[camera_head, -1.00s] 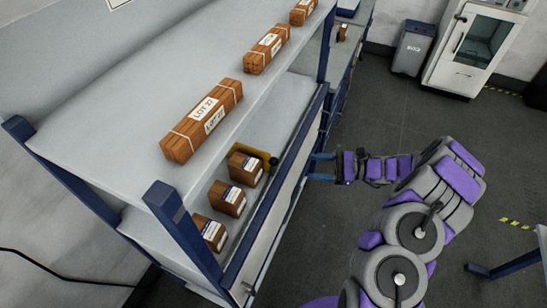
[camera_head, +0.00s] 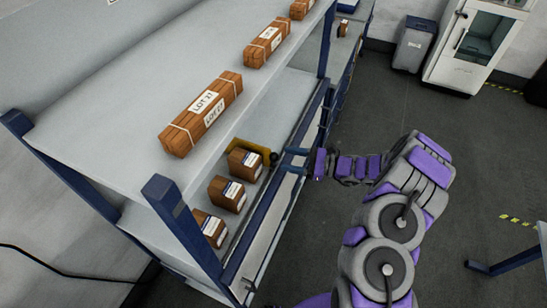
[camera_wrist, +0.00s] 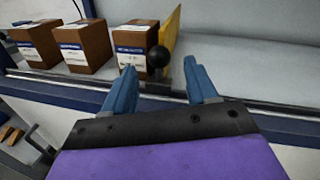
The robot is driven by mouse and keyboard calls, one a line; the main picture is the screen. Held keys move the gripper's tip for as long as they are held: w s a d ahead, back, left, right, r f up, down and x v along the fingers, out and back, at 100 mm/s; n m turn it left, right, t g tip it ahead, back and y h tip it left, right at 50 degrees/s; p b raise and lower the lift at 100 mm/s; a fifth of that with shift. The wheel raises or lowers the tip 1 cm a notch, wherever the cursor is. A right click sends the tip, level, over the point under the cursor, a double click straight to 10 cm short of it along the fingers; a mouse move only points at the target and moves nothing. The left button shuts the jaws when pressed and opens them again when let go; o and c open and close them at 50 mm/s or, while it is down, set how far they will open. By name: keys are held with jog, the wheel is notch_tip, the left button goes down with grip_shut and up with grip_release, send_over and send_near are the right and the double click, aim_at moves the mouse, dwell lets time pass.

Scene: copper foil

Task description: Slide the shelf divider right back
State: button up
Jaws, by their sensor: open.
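The shelf divider is a yellow upright plate (camera_wrist: 171,33) with a black round knob (camera_wrist: 158,56) at its front edge. It stands on the lower shelf just right of a row of brown boxes in the wrist view. In the head view the divider (camera_head: 250,147) is partly hidden by the upper shelf and a box. My gripper (camera_wrist: 158,76) is open, its two blue fingers pointing at the shelf. The knob appears between the fingertips in the wrist view, nearer the left one. In the head view my gripper (camera_head: 288,160) is at the shelf's front rail, close to the knob.
Three brown boxes (camera_head: 227,194) stand left of the divider. The lower shelf (camera_wrist: 250,52) is clear to its right. A blue front rail (camera_head: 262,212) runs along the shelf edge. Long bundles (camera_head: 202,115) marked LOT 27 lie on the upper shelf.

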aim_at(273, 156)
jog(key=a, duration=0.4)
jog(key=w+a, duration=0.1)
jog(key=a, duration=0.1)
jog(key=shift+b, duration=0.35)
grip_shut()
dwell(0.3)
